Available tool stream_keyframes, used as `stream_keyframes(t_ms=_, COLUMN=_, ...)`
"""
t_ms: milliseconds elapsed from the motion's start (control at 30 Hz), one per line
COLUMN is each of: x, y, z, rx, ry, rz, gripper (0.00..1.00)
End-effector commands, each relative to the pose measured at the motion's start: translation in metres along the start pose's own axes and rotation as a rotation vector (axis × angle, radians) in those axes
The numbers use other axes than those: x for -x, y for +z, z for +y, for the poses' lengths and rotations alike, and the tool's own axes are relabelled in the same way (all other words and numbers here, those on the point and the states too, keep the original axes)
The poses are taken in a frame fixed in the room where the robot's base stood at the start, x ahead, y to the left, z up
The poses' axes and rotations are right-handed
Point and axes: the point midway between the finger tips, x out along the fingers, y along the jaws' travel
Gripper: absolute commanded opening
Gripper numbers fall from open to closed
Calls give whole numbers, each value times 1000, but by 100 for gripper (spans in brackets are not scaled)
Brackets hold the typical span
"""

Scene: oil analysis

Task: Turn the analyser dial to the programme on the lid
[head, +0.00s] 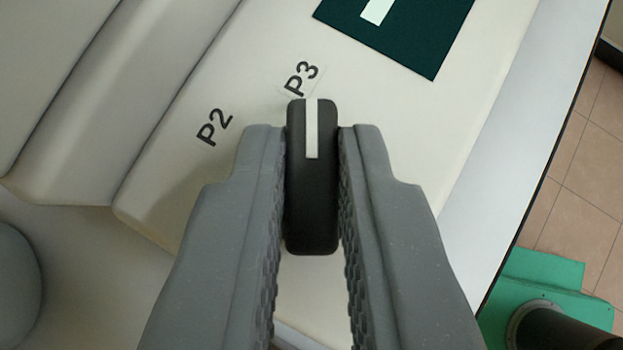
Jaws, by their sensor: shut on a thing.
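The black analyser dial (312,205) is in the middle of the head view, with a white pointer line at its upper end. My gripper (312,150) is shut on the dial, one grey finger on each side. The pointer line points up in the picture, close to the printed label P3 (301,78). The label P2 (214,127) is to the left of it. Any other labels around the dial are not in view. A dark green panel (415,40) with part of a white mark is at the top. The lid and its programme cannot be made out.
The cream analyser housing (440,130) fills most of the view, with a raised ridge at left. Its right edge borders a pale strip. Beyond are a tiled floor (585,170) and a green object (545,285) with a dark cylinder at lower right.

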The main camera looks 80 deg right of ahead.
Motion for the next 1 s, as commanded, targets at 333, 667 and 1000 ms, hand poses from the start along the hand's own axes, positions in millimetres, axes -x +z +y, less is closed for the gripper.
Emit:
stream_keyframes(t_ms=333, x=0, y=2, z=-1, rx=0, ry=-1, rz=-3, gripper=0)
stream_keyframes(t_ms=667, x=0, y=1, z=0, rx=0, ry=0, rz=-1, gripper=35)
stream_keyframes(t_ms=1000, x=31, y=0, z=-1, rx=-1, ry=-2, rz=1, gripper=35)
